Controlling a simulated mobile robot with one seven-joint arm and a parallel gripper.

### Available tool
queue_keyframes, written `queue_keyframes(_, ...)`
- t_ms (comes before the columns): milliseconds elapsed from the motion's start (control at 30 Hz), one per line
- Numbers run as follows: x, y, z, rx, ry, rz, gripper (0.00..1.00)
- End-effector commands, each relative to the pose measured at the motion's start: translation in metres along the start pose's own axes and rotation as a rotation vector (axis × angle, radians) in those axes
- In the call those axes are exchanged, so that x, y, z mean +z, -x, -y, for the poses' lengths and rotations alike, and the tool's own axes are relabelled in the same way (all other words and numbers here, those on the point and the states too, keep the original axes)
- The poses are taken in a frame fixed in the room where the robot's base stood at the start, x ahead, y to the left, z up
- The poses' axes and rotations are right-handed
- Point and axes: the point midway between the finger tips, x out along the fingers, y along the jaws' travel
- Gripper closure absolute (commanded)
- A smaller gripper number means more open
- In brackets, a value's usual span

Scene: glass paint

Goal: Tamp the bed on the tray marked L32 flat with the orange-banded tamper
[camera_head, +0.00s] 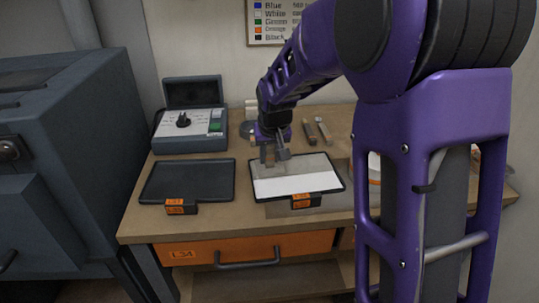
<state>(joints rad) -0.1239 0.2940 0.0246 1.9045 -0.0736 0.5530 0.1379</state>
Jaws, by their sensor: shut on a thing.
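A dark-rimmed tray (340,189) lies on the bench with a pale bed (295,186) in it. The bed is bright white at the front and greyer at the back. An orange tag (301,200) is on its front edge, too small to read surely as L32. My gripper (275,156) is over the back left part of this tray, shut on a small grey thing, seemingly the tamper. No orange band shows on it. I cannot tell whether it touches the bed.
A dark empty tray (188,181) with an orange tag lies to the left. A control box (189,125) with a knob stands behind it. Two small tools (315,130) lie at the back right. A dark cabinet (75,150) stands left; my arm hides the right of the bench.

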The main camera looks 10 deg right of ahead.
Motion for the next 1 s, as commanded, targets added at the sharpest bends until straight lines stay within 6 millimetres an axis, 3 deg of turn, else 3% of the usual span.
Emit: queue_keyframes(1000, 0.003, -0.0079, 0.0, 0.0, 0.0, -0.001, 1.0)
